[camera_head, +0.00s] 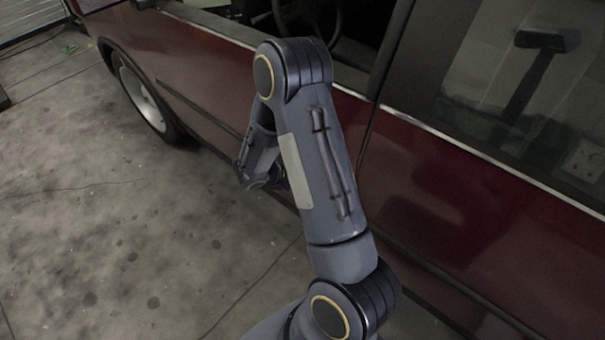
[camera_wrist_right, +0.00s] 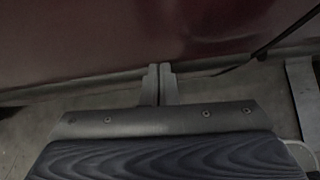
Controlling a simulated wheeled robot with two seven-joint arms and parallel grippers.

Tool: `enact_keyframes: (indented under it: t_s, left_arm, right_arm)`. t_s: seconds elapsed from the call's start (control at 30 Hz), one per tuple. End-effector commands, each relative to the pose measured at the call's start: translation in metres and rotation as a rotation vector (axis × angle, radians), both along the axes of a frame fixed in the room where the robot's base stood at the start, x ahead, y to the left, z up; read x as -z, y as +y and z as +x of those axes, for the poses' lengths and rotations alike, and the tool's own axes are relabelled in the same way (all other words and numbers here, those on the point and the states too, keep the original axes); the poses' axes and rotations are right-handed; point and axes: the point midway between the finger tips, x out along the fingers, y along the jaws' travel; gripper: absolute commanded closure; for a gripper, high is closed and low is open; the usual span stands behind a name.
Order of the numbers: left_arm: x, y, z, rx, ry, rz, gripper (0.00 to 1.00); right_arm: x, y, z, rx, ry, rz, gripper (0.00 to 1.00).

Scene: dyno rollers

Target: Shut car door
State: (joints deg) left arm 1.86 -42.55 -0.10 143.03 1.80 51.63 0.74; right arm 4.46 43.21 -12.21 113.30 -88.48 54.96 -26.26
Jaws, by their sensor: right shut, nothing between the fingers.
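A dark red car (camera_head: 430,190) fills the upper and right part of the head view. Its front door (camera_head: 215,95) has an open window with a steering wheel behind it. My right arm crosses in front of this door, so part of it is hidden, and I cannot tell whether it stands ajar. In the wrist view a dark red panel (camera_wrist_right: 90,40) spans the top, with its lower edge near the fingertips. My right gripper (camera_wrist_right: 159,68) is shut and empty, pointing at the panel; contact is unclear. Its fingers are hidden in the head view. My left gripper is not in view.
The rear side window (camera_head: 480,80) is glazed and shows reflections. A front wheel (camera_head: 140,95) stands at upper left. The stained concrete floor (camera_head: 90,220) at left is largely clear, with thin dark lines across it. A shutter (camera_head: 30,18) shows at the top left corner.

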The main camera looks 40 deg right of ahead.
Motion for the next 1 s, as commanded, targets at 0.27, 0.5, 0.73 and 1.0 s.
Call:
enact_keyframes:
  t_s: [0.27,0.5,0.73,1.0]
  left_arm:
    - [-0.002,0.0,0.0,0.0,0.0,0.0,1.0]
    - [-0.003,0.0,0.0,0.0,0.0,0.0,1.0]
    - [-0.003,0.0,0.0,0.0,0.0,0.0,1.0]
    - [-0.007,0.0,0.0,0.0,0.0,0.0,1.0]
  right_arm:
    - [-0.041,0.053,0.0,-0.011,-0.001,0.011,1.0]
    - [-0.063,0.077,-0.003,-0.011,0.002,0.012,1.0]
    - [-0.067,0.082,-0.004,-0.011,0.004,0.013,1.0]
    - [-0.09,0.081,-0.025,0.145,-0.083,0.105,1.0]
